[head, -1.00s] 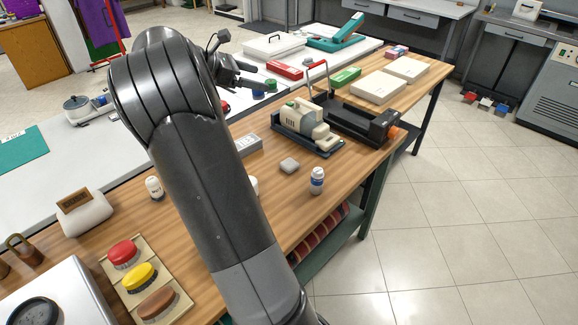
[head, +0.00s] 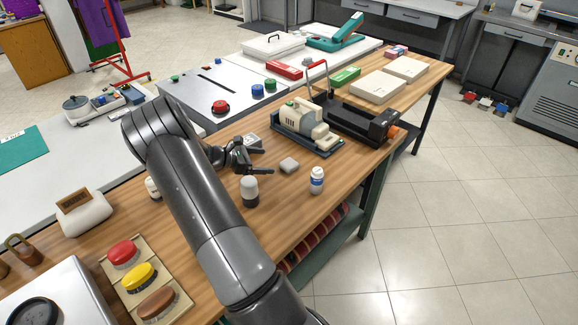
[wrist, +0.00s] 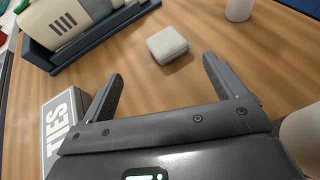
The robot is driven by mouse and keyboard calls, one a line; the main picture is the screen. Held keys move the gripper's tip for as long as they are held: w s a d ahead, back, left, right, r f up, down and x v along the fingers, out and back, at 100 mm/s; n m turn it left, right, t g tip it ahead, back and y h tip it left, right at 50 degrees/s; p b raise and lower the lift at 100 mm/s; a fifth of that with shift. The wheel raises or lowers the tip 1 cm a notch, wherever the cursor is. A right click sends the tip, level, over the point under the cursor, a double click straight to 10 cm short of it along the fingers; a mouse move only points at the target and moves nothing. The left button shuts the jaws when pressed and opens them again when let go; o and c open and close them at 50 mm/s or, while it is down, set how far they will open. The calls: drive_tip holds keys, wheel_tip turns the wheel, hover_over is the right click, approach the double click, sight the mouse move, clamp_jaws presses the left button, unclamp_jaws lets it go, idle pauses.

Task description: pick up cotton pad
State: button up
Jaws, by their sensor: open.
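The cotton pad (head: 289,166) is a small, pale, rounded square lying flat on the wooden table. In the wrist view the pad (wrist: 167,45) lies ahead of my fingertips, roughly midway between them. My gripper (head: 262,163) is open and empty, low over the table just left of the pad. In the wrist view its two fingers (wrist: 160,75) are spread apart, and the pad is beyond their tips, not touching them.
A white bottle with a blue label (head: 317,181) stands right of the pad. A grey TIES box (wrist: 62,126) is beside my left finger. A beige machine on a blue base (head: 303,125) stands behind the pad.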

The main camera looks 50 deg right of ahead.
sight(287, 163)
drive_tip(key=x, duration=0.5)
drive_tip(key=shift+s+r, duration=0.1)
drive_tip(key=shift+s+x, duration=0.2)
drive_tip(key=shift+x, duration=1.15)
drive_tip(key=shift+s+x, duration=0.15)
drive_tip(key=shift+x, duration=1.2)
drive_tip(key=shift+a+r, duration=0.1)
drive_tip(key=shift+r, duration=0.05)
drive_tip(key=shift+c, duration=0.4)
drive_tip(key=c, duration=0.9)
